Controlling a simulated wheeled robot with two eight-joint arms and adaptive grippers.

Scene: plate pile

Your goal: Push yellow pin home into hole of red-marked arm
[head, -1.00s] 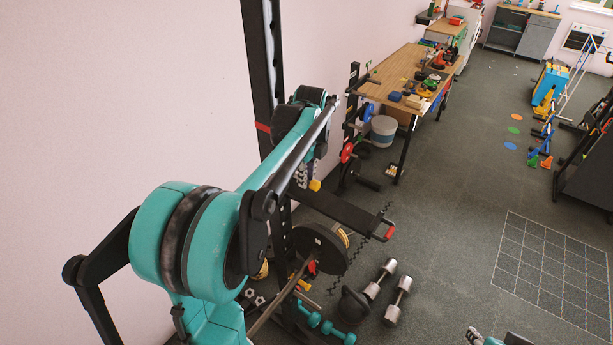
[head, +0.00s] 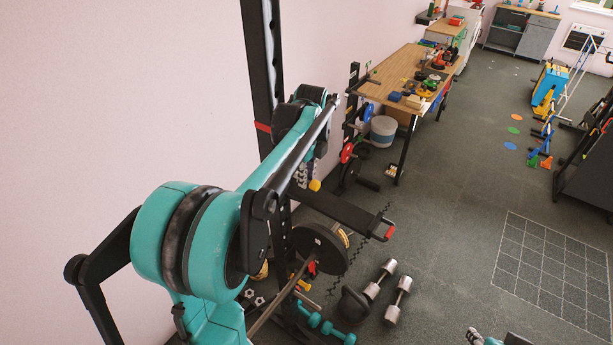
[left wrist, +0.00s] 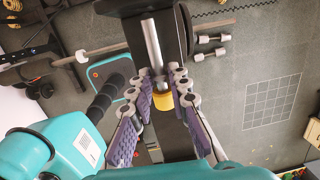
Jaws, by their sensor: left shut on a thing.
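The yellow pin (left wrist: 161,104) sits between the purple-padded fingers of my left gripper (left wrist: 162,96), which is shut on it. In the head view, the yellow pin (head: 315,185) shows just below and right of my left gripper (head: 303,176), beside the black upright. The red-marked arm (head: 345,212) is a black bar with a red end, reaching right from the upright below the pin. In the left wrist view, a silver rod (left wrist: 152,45) lies just beyond the pin over a black bar. The hole is hidden, so the pin's depth cannot be told. My right gripper (head: 474,337) is barely in view at the bottom edge.
The black upright (head: 265,60) stands close behind my left arm. Weight plates (head: 320,248), dumbbells (head: 398,300) and a kettlebell (head: 354,305) are below. A wooden table (head: 405,72) with several objects stands farther back. The floor to the right is mostly clear.

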